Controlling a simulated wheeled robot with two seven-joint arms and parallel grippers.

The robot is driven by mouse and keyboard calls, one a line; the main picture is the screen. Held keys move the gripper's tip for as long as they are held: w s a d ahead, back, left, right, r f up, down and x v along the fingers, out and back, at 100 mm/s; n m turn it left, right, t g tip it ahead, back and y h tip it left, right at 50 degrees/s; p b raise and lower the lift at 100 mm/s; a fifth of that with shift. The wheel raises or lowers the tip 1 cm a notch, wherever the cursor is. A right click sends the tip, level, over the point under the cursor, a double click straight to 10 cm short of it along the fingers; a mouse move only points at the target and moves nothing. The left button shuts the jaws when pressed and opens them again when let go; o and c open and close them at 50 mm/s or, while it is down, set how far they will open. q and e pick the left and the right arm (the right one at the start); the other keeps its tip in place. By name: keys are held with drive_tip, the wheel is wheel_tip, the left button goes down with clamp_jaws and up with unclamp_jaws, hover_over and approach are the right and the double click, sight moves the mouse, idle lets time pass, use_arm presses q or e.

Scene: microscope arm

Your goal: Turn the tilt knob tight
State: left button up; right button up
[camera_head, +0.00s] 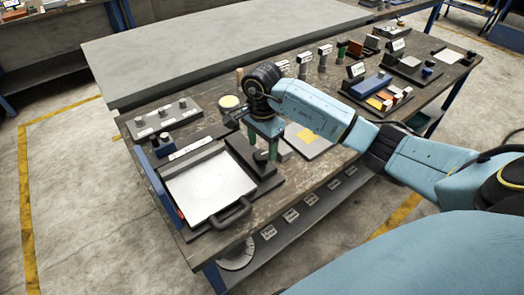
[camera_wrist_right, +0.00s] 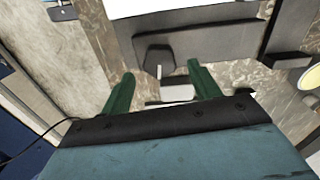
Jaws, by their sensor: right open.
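A dark, many-sided knob (camera_wrist_right: 158,60) with a white pointer line shows in the right wrist view, beside a black block (camera_wrist_right: 215,40). It looks like the tilt knob, but I see no label on it. In the head view a dark knob (camera_head: 261,156) sits just by the fingers, partly hidden. My right gripper (camera_head: 262,147) reaches down over the black fixture (camera_head: 267,184). In the wrist view its green fingers (camera_wrist_right: 161,70) are apart with nothing clamped between them. The knob appears between and just beyond the fingertips. My left gripper is not in view.
A flat case with a white top (camera_head: 208,184) and a dark handle (camera_head: 232,214) stands left of the fixture. A grey box with several knobs (camera_head: 163,119) is behind it. A grey plate with a yellow square (camera_head: 318,146) lies to the right.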

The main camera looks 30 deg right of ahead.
sight(261, 159)
drive_tip(key=shift+f, duration=1.35)
drive_tip(key=shift+c, duration=0.4)
drive_tip(key=c, duration=0.9)
